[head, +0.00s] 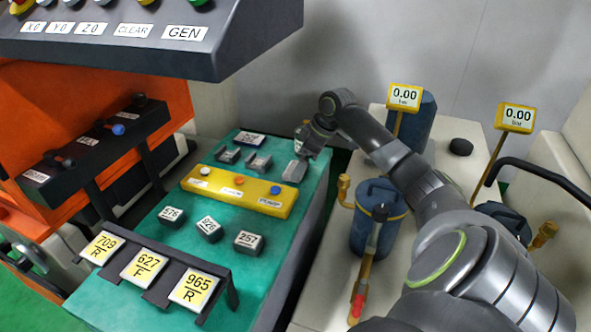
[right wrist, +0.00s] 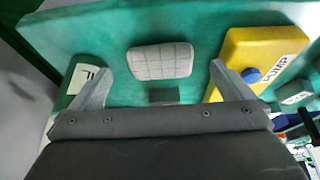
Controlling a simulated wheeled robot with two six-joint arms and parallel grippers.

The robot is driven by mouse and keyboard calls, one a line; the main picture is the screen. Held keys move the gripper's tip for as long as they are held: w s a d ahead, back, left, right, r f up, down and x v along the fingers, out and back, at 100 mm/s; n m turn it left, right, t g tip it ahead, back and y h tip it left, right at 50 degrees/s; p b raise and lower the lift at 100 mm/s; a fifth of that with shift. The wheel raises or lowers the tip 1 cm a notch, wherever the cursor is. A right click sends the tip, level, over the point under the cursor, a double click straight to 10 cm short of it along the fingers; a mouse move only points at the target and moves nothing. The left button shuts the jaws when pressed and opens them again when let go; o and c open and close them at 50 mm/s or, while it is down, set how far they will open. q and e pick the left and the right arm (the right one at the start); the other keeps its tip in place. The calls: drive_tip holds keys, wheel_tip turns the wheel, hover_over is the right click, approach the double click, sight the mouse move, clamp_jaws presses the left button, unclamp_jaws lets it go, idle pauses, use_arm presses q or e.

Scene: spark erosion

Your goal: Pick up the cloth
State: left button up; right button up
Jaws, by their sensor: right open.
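The cloth (right wrist: 160,61) is a light grey folded pad with a quilted grid pattern, lying flat on the green bench top. In the head view it appears as a grey patch (head: 295,171) just below my right gripper (head: 309,147). In the right wrist view my right gripper (right wrist: 162,72) is open, with one finger on each side of the cloth. Neither finger visibly touches it, and nothing is held. My left gripper is not in view.
A yellow bar (head: 225,198) with buttons and a PUMP label lies beside the cloth. Dark numbered blocks (head: 208,228) and a rack of yellow cards (head: 143,266) stand nearer. Blue canisters (head: 379,222) stand on the pale unit at right. A console (head: 160,48) overhangs the upper left.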

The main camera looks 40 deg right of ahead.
drive_tip(key=shift+x, duration=1.55)
drive_tip(key=shift+c, duration=0.4)
drive_tip(key=shift+r, duration=0.1)
drive_tip(key=c, duration=0.9)
drive_tip(key=shift+r+b, duration=0.55)
drive_tip(key=shift+r, duration=4.45)
drive_tip(key=shift+c, duration=0.2)
